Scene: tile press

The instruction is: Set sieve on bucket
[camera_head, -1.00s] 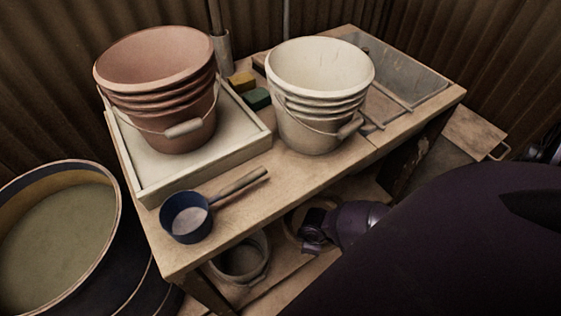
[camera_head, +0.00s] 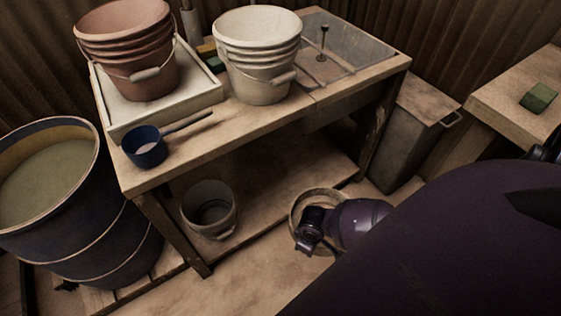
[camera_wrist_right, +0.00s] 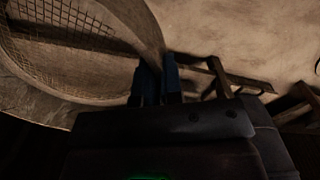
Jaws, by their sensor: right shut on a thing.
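The round sieve (camera_head: 297,205) with a pale rim is partly hidden behind my right gripper (camera_head: 306,244) in the head view. My right gripper is shut on its rim. In the right wrist view, the blue-tipped fingers (camera_wrist_right: 158,80) grip the rim, and the sieve's wire mesh (camera_wrist_right: 62,38) fills the upper left. A small grey bucket (camera_head: 209,209) stands under the bench, left of the sieve and apart from it. A cream bucket stack (camera_head: 258,60) and a terracotta bucket stack (camera_head: 125,50) stand on the bench. My left gripper is not in view.
The wooden bench (camera_head: 290,108) carries a tray (camera_head: 205,97), a blue dipper (camera_head: 146,148) and a metal plate. A large barrel (camera_head: 75,235) stands at the left. A side table (camera_head: 500,105) with a green block is at the right. The low shelf (camera_head: 265,165) has free room.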

